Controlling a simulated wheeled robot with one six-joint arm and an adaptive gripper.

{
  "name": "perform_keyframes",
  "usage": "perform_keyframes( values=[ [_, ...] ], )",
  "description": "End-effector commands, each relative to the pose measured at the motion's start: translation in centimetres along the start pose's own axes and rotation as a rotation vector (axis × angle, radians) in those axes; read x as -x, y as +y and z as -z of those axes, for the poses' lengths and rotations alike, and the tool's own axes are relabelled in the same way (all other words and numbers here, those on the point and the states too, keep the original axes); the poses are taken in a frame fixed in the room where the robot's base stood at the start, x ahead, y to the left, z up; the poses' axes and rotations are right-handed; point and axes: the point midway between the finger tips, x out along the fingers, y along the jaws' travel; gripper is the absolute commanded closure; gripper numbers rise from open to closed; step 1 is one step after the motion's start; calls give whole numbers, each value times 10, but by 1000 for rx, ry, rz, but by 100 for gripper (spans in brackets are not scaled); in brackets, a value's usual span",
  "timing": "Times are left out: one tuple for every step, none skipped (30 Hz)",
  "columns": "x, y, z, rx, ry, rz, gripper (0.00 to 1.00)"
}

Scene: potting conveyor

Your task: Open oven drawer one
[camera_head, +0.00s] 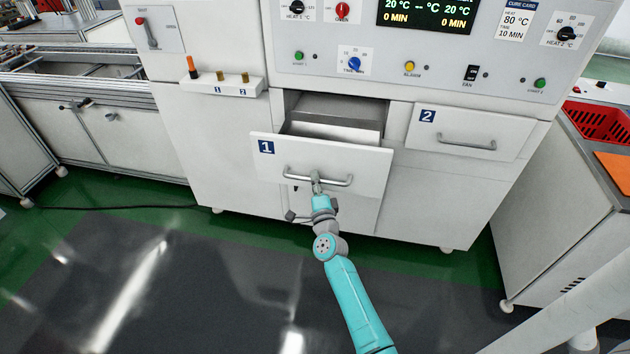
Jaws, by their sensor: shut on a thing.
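Oven drawer one (350,157) has a white front with a blue "1" label at its upper left. It stands pulled out from the oven, and the grey inside shows behind the top edge of the front. Its metal bar handle (295,175) runs across the front. My gripper (317,181) is shut on the middle of this handle, with my teal arm reaching up from below. Drawer two (468,133), with a blue "2" label, is closed to the right and has its own bar handle.
The oven's control panel (430,72) with knobs, buttons and a display is above the drawers. A conveyor bench (75,88) stands at left. The floor in front is mostly clear; a black cable lies at left.

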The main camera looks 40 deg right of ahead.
Motion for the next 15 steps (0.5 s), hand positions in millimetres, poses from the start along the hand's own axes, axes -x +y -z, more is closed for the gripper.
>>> perform_keyframes(
  values=[
    [0, 1, 0, 0, 0, -2, 100],
    [0, 1, 0, 0, 0, -2, 100],
    [0, 1, 0, 0, 0, -2, 100],
    [0, 1, 0, 0, 0, -2, 100],
    [0, 1, 0, 0, 0, -2, 100],
    [0, 1, 0, 0, 0, -2, 82],
    [0, 1, 0, 0, 0, -2, 75],
    [0, 1, 0, 0, 0, -2, 67],
    [0, 1, 0, 0, 0, -2, 61],
    [0, 1, 0, 0, 0, -1, 61],
    [0, 1, 0, 0, 0, -1, 61],
    [0, 1, 0, 0, 0, -1, 61],
    [0, 1, 0, 0, 0, -1, 61],
    [0, 0, 0, 0, 0, -1, 61],
    [0, 0, 0, 0, 0, -1, 61]
  ],
)
